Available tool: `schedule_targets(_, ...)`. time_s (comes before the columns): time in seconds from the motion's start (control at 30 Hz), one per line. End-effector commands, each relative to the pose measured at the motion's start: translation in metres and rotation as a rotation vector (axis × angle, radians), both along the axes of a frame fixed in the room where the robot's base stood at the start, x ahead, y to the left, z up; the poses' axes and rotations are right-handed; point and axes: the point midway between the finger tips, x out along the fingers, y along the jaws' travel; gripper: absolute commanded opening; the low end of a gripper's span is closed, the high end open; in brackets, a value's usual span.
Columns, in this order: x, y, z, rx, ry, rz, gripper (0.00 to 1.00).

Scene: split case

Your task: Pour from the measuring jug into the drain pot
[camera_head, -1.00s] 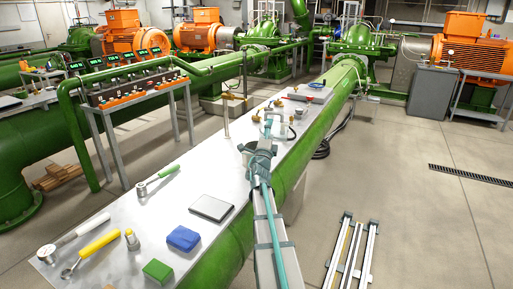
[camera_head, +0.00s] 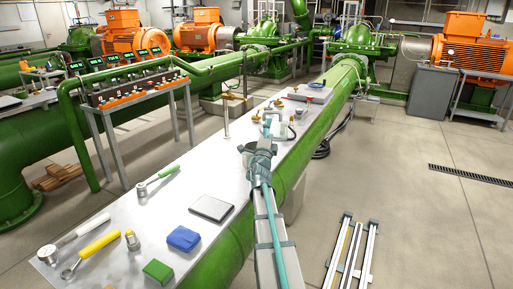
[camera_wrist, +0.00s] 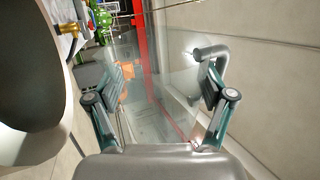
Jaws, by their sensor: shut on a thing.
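My gripper (camera_wrist: 168,88) shows both fingers in the wrist view, shut on a clear, see-through vessel (camera_wrist: 150,105), which appears to be the measuring jug. The jug's outline is faint against the floor behind it. A grey bent bar (camera_wrist: 213,51) beside the right finger looks like its handle. A large dark rounded thing (camera_wrist: 28,62) with a pale lower edge fills the left of the wrist view. It may be the drain pot, but I cannot tell for certain. In the head view, my gripper (camera_head: 267,132) is over the far half of the bench, its fingers mostly hidden.
The long metal bench (camera_head: 160,225) holds a dark flat plate (camera_head: 211,207), a blue cloth (camera_head: 183,238), a green block (camera_head: 157,271) and several hand tools nearer me.

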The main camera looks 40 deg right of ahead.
Motion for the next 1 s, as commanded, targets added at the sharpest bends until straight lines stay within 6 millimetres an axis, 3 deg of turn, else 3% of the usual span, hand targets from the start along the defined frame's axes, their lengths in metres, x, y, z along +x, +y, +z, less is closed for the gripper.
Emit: schedule_targets(1.0, 0.0012, 0.0014, 0.0027, -0.039, 0.047, -0.001, 0.27)
